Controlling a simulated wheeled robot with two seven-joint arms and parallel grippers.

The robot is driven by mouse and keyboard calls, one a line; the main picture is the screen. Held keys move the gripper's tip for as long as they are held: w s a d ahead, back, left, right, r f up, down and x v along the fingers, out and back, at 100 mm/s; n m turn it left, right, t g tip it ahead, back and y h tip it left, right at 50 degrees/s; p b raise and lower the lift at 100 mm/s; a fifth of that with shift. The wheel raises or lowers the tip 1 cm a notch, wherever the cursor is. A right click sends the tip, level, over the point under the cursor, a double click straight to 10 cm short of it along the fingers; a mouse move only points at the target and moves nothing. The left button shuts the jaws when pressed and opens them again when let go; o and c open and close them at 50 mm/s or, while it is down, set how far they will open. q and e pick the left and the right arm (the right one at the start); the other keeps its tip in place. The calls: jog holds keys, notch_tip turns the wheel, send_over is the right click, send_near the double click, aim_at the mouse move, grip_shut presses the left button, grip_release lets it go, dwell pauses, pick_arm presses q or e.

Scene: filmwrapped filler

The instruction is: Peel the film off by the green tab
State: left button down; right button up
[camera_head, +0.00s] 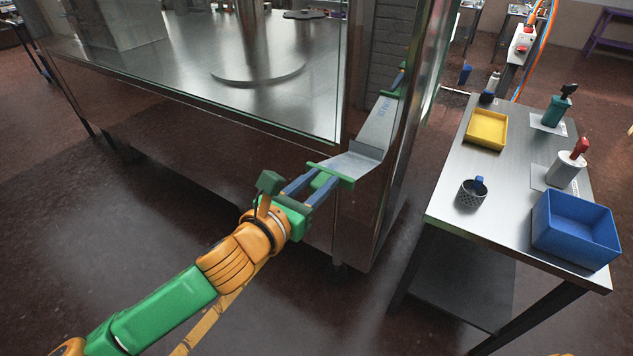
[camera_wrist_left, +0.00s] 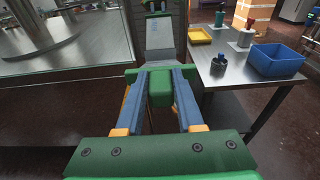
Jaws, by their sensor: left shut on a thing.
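The film (camera_head: 376,132) is a pale grey strip with blue lettering, hanging bent away from the corner post of the glass-sided machine. The green tab (camera_head: 322,180) extends from that bar. My left gripper (camera_head: 326,178) is shut on the green tab, with its blue fingers on either side. In the left wrist view the tab (camera_wrist_left: 160,88) sits between the fingers, and the film (camera_wrist_left: 160,38) runs away beyond it. My right gripper is not in view.
A metal side table (camera_head: 510,185) stands at the right with a yellow tray (camera_head: 487,129), a blue bin (camera_head: 577,229), a mesh cup (camera_head: 471,196) and bottles. The machine's glass panel (camera_head: 210,80) fills the upper left. Open floor lies below my left arm.

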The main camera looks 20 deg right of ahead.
pick_arm(q)
jog(key=s+a+r+p, duration=0.2)
jog(key=a+r+p, duration=0.1)
jog(key=r, duration=0.2)
jog(key=shift+s+r+p, duration=0.15)
jog(key=shift+r+p, duration=0.1)
jog(key=shift+p, duration=0.05)
jog(key=shift+a, duration=0.15)
